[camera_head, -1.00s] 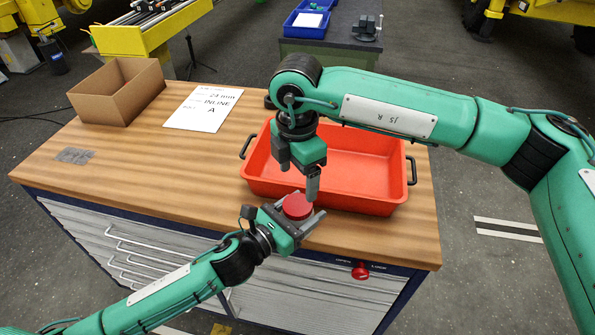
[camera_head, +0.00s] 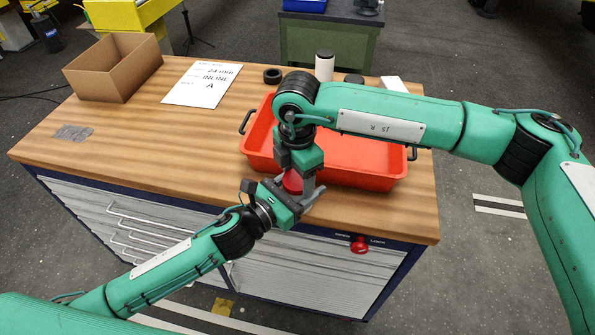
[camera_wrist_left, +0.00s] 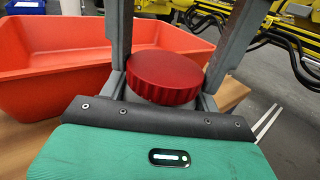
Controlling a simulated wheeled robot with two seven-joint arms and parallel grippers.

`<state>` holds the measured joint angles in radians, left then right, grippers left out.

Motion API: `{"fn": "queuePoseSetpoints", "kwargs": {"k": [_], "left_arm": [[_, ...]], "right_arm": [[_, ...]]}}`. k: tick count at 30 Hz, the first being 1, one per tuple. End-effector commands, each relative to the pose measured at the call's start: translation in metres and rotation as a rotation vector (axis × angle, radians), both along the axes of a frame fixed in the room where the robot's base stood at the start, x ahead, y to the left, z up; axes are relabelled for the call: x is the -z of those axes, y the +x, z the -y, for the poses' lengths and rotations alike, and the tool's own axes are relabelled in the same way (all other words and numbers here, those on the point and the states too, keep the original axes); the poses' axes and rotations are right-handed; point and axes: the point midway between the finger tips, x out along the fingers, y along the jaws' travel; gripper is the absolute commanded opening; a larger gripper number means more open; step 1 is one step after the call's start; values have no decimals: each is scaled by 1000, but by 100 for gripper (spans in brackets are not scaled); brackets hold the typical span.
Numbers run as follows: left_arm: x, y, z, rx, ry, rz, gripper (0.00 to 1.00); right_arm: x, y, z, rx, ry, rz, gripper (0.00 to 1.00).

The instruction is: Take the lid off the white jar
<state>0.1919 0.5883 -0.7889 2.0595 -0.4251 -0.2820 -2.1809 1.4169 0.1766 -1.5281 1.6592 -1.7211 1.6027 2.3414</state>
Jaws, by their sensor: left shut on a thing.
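A round red lid (camera_head: 292,182) with a ribbed edge sits at the front of the bench, near the orange-red tray; it also shows in the left wrist view (camera_wrist_left: 165,77). At the back of the bench stands a white cylinder with a dark top (camera_head: 324,68).
The orange-red tray (camera_head: 380,178) lies close behind the grippers. A cardboard box (camera_head: 118,75), a paper sheet (camera_head: 203,84) and a black ring (camera_head: 272,75) stand farther back. The bench's left middle (camera_head: 150,150) is clear. A red knob (camera_head: 359,245) is on the bench front.

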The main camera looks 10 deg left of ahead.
Motion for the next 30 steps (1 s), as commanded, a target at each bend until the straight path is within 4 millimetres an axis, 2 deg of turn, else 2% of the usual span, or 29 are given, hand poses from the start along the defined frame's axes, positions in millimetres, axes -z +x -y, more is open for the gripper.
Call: {"fn": "queuePoseSetpoints", "kwargs": {"k": [1, 4, 5, 10, 13, 24, 30], "left_arm": [[0, 0, 0, 0, -1, 1, 0], [0, 0, 0, 0, -1, 1, 0], [0, 0, 0, 0, 0, 0, 0], [0, 0, 0, 0, 0, 0, 0], [0, 0, 0, 0, 0, 0, 0], [0, 0, 0, -1, 0, 0, 0], [0, 0, 0, -1, 0, 0, 0]], "right_arm": [[0, 0, 0, 0, 0, 0, 52], [0, 0, 0, 0, 0, 0, 32], [0, 0, 0, 0, 0, 0, 30], [0, 0, 0, -12, 0, 0, 30], [0, 0, 0, -84, 0, 0, 30], [-1, 0, 0, -661, -2, -3, 30], [-1, 0, 0, -858, -2, -4, 30]]}}
